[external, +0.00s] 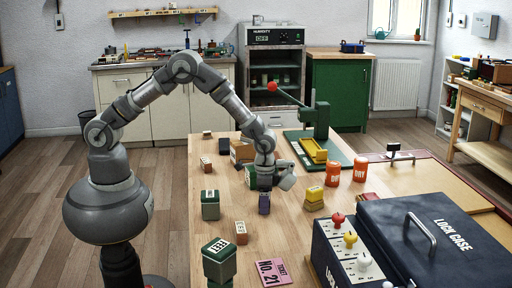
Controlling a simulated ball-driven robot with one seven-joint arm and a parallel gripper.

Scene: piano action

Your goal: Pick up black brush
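My gripper (264,190) points down over the middle of the wooden workbench (225,263). A small dark purple-blue piece (264,205) is directly below it, touching or very close to the fingertips. I cannot tell whether the fingers are open or closed around it. No black brush can be made out for certain. A small black item (225,146) lies at the far left of the bench, too small to identify.
Green-and-white blocks (210,206) stand left of my gripper, and a yellow block (314,196) stands right of it. A green press (318,130) with a yellow tray is behind. Orange cans (333,174) and a dark lock case (440,235) occupy the right. A pink ticket (273,272) lies in front.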

